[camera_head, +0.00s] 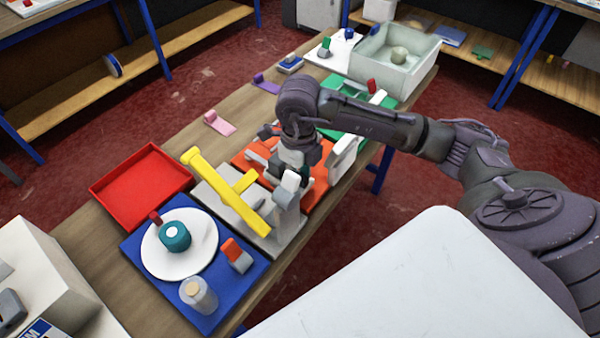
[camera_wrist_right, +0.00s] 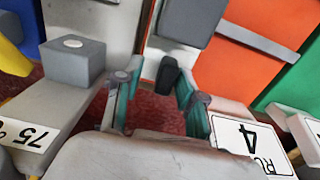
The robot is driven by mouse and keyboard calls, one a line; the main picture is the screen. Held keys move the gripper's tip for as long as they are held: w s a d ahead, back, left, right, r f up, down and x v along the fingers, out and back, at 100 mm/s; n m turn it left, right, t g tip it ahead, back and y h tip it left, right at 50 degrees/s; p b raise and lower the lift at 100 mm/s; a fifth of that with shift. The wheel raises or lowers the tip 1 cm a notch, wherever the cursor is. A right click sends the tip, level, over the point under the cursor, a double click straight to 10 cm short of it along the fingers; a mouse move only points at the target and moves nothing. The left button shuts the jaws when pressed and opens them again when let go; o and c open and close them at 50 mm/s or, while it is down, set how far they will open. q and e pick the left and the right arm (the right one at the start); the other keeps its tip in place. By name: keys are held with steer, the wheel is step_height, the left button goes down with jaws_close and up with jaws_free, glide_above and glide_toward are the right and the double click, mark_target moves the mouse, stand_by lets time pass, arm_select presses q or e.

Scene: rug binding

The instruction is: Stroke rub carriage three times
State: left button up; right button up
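The orange board (camera_head: 318,197), with light grey parts on it, lies under my right arm in the head view; it also shows at the upper right of the wrist view (camera_wrist_right: 240,72). I cannot tell for sure which part is the rub carriage. My right gripper (camera_head: 290,176) points down at the near left edge of this board. In the wrist view its teal fingers (camera_wrist_right: 158,95) stand apart. A small dark block (camera_wrist_right: 167,76) shows between them, below a grey block (camera_wrist_right: 190,18); contact is not visible. My left gripper is out of view.
A grey station with a yellow lever (camera_head: 220,185) stands just left of the gripper. A red tray (camera_head: 140,186) and a blue board (camera_head: 140,243) with a white disc lie further left. A green board (camera_head: 347,122) and a clear bin (camera_head: 395,72) are beyond.

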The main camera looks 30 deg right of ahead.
steer(key=shift+d+r, duration=0.1)
steer(key=shift+r, duration=0.05)
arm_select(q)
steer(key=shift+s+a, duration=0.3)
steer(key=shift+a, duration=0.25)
arm_select(e)
step_height(320, 180, up, 12)
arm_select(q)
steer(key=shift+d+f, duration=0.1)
arm_select(e)
steer(key=shift+f, duration=0.2)
